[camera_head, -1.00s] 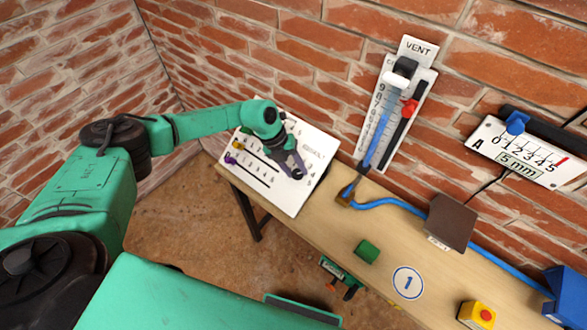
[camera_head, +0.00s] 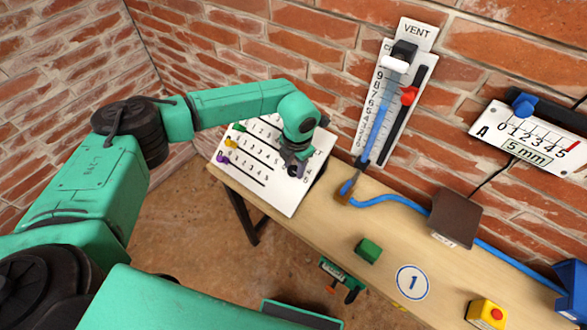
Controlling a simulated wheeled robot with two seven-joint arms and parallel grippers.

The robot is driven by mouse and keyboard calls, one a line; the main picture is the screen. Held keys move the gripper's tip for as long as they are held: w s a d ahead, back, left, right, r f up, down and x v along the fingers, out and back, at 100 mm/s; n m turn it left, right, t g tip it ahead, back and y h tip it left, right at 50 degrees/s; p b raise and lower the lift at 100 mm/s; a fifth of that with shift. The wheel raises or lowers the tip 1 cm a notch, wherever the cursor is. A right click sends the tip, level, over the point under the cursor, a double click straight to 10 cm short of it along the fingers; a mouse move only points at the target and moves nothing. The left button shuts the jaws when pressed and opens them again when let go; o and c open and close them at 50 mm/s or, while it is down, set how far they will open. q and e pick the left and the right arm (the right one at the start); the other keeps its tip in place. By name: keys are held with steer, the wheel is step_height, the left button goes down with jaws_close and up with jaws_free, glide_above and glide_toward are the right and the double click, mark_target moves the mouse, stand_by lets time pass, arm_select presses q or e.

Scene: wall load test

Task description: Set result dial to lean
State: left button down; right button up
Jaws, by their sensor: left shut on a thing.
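A white board (camera_head: 277,200) with printed numbers and several slots lies tilted at the left end of the bench. Green (camera_head: 240,127), yellow (camera_head: 230,143) and purple (camera_head: 222,158) knobs sit at the left ends of its rows. My left gripper (camera_head: 293,170) is at the board's right part, shut on what seems to be the result dial. The dial is mostly hidden by the gripper, and its setting cannot be read. A small black part (camera_head: 321,169) shows right of the fingers. My right gripper is not in view.
The vent panel (camera_head: 397,125) with its red knob (camera_head: 409,96) and a scale panel (camera_head: 530,145) hang on the brick wall. A blue hose, brown box (camera_head: 455,219), green block (camera_head: 368,250) and yellow button box (camera_head: 487,313) are on the bench (camera_head: 330,228).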

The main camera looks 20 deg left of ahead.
arm_select(q)
steer(key=shift+s+f+m+y+b, duration=0.3)
steer(key=shift+m+y+b, duration=0.25)
steer(key=shift+m, duration=0.35)
steer(key=shift+t, duration=0.3)
steer(key=shift+c, duration=2.1)
jaws_free()
steer(key=shift+r, duration=0.15)
steer(key=shift+w, duration=0.1)
